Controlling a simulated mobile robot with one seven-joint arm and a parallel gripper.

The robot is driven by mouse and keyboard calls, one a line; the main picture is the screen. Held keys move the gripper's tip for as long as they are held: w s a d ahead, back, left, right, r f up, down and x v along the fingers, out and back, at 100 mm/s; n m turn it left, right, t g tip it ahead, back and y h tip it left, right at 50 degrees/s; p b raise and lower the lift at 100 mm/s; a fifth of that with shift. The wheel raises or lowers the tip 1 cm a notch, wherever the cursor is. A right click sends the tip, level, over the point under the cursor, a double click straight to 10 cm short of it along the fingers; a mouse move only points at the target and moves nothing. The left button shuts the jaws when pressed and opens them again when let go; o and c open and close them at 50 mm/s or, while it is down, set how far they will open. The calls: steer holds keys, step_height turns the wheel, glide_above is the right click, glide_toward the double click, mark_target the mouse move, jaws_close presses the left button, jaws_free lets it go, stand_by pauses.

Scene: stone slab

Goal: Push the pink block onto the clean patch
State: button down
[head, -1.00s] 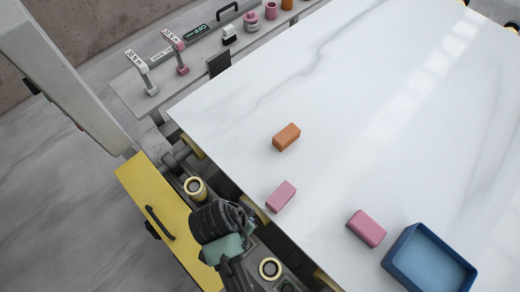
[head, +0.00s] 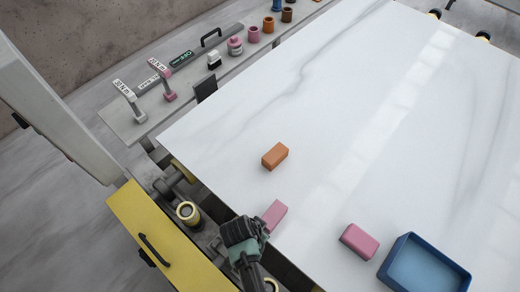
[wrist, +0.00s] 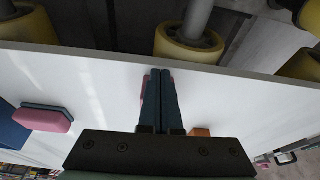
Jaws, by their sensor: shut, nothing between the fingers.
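A pink block (head: 274,216) lies near the left front edge of the white slab (head: 330,130). I cannot clearly make out a separate clean patch on the slab.
An orange block (head: 275,156) lies beyond the first pink block. A blue tray (head: 382,272) stands at the right front. Yellow rollers (wrist: 188,42) sit by the slab's edge. A grey side shelf (head: 130,125) holds stamps and small pots. The slab's middle is clear.

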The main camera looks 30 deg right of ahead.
mark_target(291, 195)
steer(key=shift+w+d, duration=0.1)
steer(key=shift+d, duration=0.1)
steer(key=w+d+b, duration=0.2)
steer(key=d, duration=0.2)
steer(key=w+d+b, duration=0.2)
steer(key=d, duration=0.3)
steer(key=w+d+b, duration=0.2)
steer(key=d, duration=0.3)
steer(key=shift+f+b, duration=0.2)
steer(key=shift+b, duration=0.1)
steer(key=shift+w+d+r, duration=0.15)
steer(key=shift+d+r, duration=0.05)
steer(key=shift+d, duration=0.35)
steer(key=shift+a, duration=0.1)
